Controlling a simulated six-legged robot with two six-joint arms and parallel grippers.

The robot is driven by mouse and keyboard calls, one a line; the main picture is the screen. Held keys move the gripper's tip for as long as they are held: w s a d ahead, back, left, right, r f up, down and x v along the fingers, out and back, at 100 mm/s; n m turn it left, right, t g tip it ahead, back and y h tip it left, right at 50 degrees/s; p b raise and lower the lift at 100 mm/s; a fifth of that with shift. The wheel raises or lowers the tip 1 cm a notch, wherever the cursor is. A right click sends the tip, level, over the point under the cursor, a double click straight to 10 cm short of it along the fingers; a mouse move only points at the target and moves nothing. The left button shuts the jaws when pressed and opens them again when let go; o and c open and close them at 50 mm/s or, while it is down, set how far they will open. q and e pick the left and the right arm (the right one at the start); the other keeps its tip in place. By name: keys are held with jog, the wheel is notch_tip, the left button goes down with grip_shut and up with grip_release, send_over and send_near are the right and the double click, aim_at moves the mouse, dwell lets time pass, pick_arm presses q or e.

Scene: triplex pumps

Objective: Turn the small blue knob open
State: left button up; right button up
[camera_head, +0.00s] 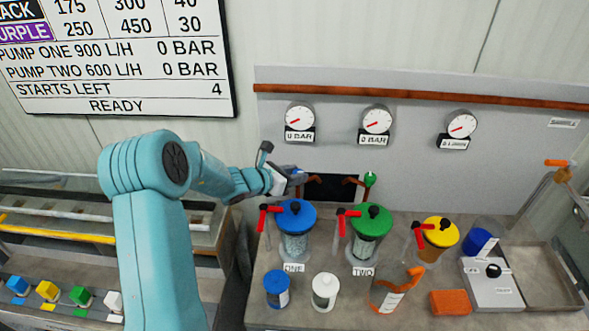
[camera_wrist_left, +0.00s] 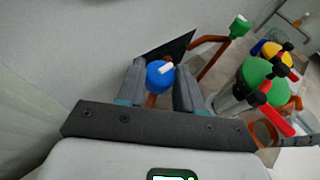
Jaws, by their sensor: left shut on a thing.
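The small blue knob (camera_wrist_left: 156,80) sits on a copper pipe in the left wrist view, with a white pointer mark angled toward its upper right. My left gripper (camera_wrist_left: 160,84) has its two grey fingers on either side of it, shut on it. In the head view my left gripper (camera_head: 292,178) reaches in from the left to the wall behind the blue-lidded pot. There the knob is mostly hidden by the fingers. My right gripper is not in view.
A small green knob (camera_head: 371,179) stands on a pipe to the right of a black panel (camera_head: 331,188). Pots with a blue lid (camera_head: 296,214), a green lid (camera_head: 372,218) and a yellow lid (camera_head: 440,232) have red-handled valves. Three gauges (camera_head: 376,120) hang above.

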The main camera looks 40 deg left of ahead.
pick_arm(q)
jog(key=shift+r, duration=0.1)
jog(key=o, duration=1)
jog(key=shift+o, duration=0.2)
jog(key=b+v, duration=0.2)
jog(key=v, duration=1.4)
jog(key=shift+a, duration=0.25)
jog(key=shift+s, duration=0.25)
